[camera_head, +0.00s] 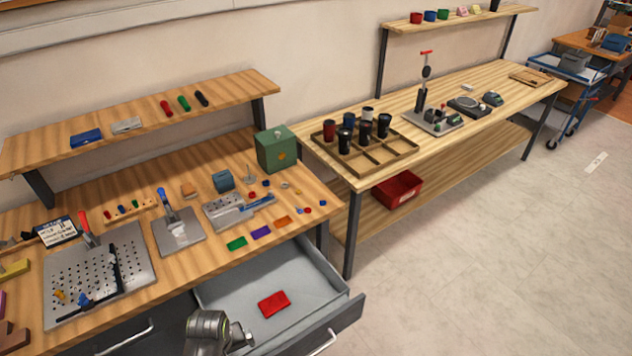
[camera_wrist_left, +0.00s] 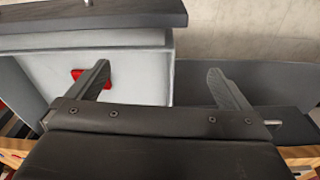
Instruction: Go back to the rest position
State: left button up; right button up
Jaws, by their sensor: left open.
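My left gripper (camera_wrist_left: 160,85) is open in the left wrist view, with nothing between its two fingers. Part of my left arm shows at the bottom of the head view, in front of the open drawer (camera_head: 225,293); the gripper's fingers are not clear there. A red block (camera_head: 273,303) lies on the drawer floor, apart from my gripper. It also shows in the left wrist view (camera_wrist_left: 77,74), partly behind the left finger. My right gripper is in neither view.
The drawer front (camera_head: 345,325) sticks out below the left workbench. The bench holds a perforated plate (camera_head: 130,255), a green box (camera_head: 277,150) and small coloured blocks. A second bench with a divided wooden tray (camera_head: 397,160) stands to the right.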

pick_arm(q)
jog(key=s+a+r+m+t+y, duration=0.1)
jog(key=s+a+r+m, duration=0.2)
jog(key=s+a+r, duration=0.35)
jog(key=s+a+r+m+t, duration=0.1)
jog(key=s+a+r+m, duration=0.15)
jog(key=s+r, duration=0.75)
notch_tip(320, 180, down, 35)
jog(key=s+a+g+b, duration=0.1)
jog(key=a+b, duration=0.1)
jog(key=b, duration=0.6)
jog(key=s+d+f+b, duration=0.1)
jog(key=s+f+b, duration=0.2)
jog(key=s+f, duration=0.4)
jog(key=s+f+g+b, duration=0.1)
jog(key=s+f+b, duration=0.2)
jog(key=s+f, duration=0.4)
notch_tip(320, 180, down, 6)
jog(key=shift+s+d+f, duration=0.2)
jog(key=shift+d+f, duration=0.05)
jog(key=shift+d, duration=0.15)
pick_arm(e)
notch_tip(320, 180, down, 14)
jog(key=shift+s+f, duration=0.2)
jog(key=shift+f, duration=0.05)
pick_arm(q)
jog(key=shift+n, duration=0.25)
